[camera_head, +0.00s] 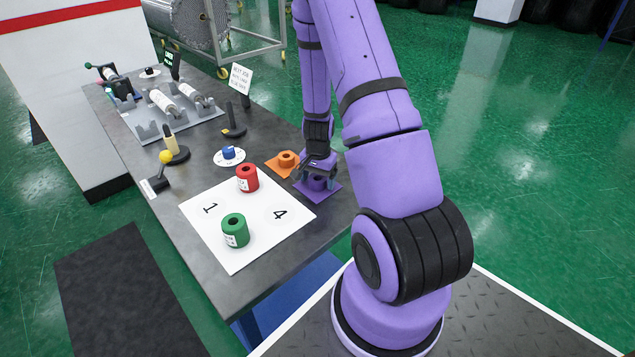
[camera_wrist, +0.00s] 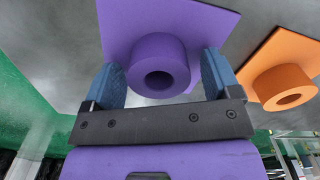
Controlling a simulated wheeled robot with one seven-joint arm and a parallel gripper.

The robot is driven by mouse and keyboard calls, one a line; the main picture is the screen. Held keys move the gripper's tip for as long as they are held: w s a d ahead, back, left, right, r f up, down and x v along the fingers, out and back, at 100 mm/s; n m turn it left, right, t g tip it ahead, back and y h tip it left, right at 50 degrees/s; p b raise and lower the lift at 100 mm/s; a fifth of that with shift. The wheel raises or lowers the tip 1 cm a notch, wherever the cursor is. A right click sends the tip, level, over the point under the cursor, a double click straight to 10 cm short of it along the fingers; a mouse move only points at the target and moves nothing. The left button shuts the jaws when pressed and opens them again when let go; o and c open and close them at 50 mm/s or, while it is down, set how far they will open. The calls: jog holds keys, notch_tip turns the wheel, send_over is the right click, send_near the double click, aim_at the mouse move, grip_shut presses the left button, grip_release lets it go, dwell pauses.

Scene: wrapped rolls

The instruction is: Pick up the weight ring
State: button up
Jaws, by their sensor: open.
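A purple ring (camera_head: 317,184) with a round centre hole stands on a purple square mat (camera_head: 331,190) near the table's right edge. In the wrist view the purple ring (camera_wrist: 158,58) sits between the two blue fingers of my gripper (camera_wrist: 163,80). The fingers are open, one on each side of it, with small gaps visible. In the head view my gripper (camera_head: 318,168) is low over the ring and partly hides it. An orange ring (camera_head: 287,158) on an orange mat (camera_head: 274,168) stands just left; it also shows in the wrist view (camera_wrist: 283,87). Which piece is the weight ring is not labelled.
A white sheet marked 1 and 4 (camera_head: 240,205) carries a red roll (camera_head: 247,178) and a green roll (camera_head: 235,230). A blue piece (camera_head: 228,152) sits on a white disc. A grey roller stand (camera_head: 175,125), levers and signs fill the far table. The table's near end is clear.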

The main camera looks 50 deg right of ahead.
jog(key=c, duration=1.1)
